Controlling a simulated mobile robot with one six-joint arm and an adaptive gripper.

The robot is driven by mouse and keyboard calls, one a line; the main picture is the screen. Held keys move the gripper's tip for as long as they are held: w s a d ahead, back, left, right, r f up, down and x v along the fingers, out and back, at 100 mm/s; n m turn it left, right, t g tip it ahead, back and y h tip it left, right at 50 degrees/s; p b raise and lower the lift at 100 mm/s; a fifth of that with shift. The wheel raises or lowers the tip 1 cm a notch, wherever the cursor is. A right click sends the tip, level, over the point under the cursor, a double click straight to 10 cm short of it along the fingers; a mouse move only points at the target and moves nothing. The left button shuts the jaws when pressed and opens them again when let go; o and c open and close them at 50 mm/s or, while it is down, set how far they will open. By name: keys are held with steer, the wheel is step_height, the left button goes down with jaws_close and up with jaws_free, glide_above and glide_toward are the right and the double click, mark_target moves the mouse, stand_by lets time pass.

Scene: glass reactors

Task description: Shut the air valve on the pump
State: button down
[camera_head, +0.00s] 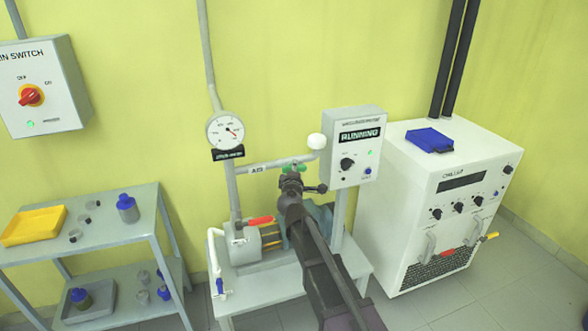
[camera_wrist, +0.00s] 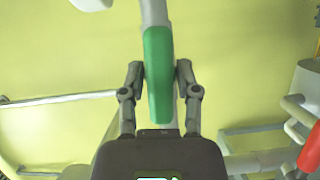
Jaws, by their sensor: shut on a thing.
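The air valve has a green handle (camera_head: 300,168), on the pipe labelled AIR (camera_head: 257,170) above the pump (camera_head: 258,240). In the wrist view the green handle (camera_wrist: 158,80) stands upright in the picture between my two fingers. My gripper (camera_head: 292,180) is shut on this handle, with a finger on each side; it also shows in the wrist view (camera_wrist: 159,75). In the head view my gripper and arm hide most of the handle and part of the pump, so its exact angle to the pipe cannot be told there.
A dial gauge (camera_head: 226,131) hangs left of the valve. A control box (camera_head: 354,147) reading RUNNING stands close on the right. A red handle (camera_head: 261,220) is below. A white chiller (camera_head: 440,200) stands right, a shelf cart (camera_head: 85,228) left.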

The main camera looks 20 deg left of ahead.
steer(key=m+g+p, duration=0.1)
steer(key=m+p, duration=0.1)
steer(key=m, duration=0.1)
steer(key=shift+r, duration=0.15)
steer(key=m+g+y+p, duration=0.1)
steer(key=m+g+p, duration=0.1)
steer(key=m, duration=0.2)
steer(key=shift+p, duration=0.35)
steer(key=m+g+y+p, duration=0.1)
steer(key=m, duration=0.1)
steer(key=shift+m+g, duration=0.4)
steer(key=shift+f+m+g+y+p, duration=0.25)
steer(key=shift+m+g+y, duration=0.35)
steer(key=shift+m+y, duration=0.5)
steer(key=shift+m, duration=0.3)
steer(key=shift+c, duration=2.4)
jaws_free()
steer(key=shift+n+h, duration=0.3)
steer(key=shift+n, duration=0.1)
